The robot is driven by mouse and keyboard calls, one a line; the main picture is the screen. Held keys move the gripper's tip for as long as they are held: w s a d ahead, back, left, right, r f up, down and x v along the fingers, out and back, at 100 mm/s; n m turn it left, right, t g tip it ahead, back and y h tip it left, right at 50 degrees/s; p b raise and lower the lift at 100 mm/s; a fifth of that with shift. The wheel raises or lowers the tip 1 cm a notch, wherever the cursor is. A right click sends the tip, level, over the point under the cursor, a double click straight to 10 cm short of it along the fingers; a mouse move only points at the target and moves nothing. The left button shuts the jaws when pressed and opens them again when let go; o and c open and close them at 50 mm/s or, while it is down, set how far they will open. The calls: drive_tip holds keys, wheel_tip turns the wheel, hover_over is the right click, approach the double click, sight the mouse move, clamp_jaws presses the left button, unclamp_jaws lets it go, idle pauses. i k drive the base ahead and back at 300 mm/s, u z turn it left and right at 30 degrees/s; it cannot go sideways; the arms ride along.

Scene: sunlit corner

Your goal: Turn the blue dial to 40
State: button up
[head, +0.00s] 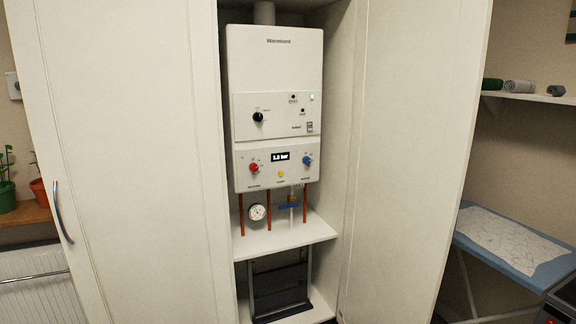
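The blue dial (307,160) is a small round knob on the right of the lower control panel of a white wall boiler (275,75). The boiler hangs inside an open white cupboard. Tiny marks surround the dial, but they are too small to read, so its setting cannot be told. A red dial (254,167) is on the left of the same panel. A lit display (280,157) between them shows a bar reading. My gripper is not in view.
Cupboard doors stand open at left (120,160) and right (415,150). Copper pipes (269,208) and a round gauge (257,212) are below the boiler, above a shelf (285,238). An ironing board (510,240) stands at right. The space before the boiler looks clear.

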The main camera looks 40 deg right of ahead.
sight(307, 160)
drive_tip(key=z, duration=0.5)
drive_tip(key=k, duration=0.15)
drive_tip(key=u, duration=1.9)
drive_tip(key=k, duration=0.75)
drive_tip(key=z, duration=0.5)
drive_tip(key=k, duration=0.65)
drive_tip(key=z, duration=0.8)
drive_tip(key=i, duration=1.35)
drive_tip(key=u, duration=0.15)
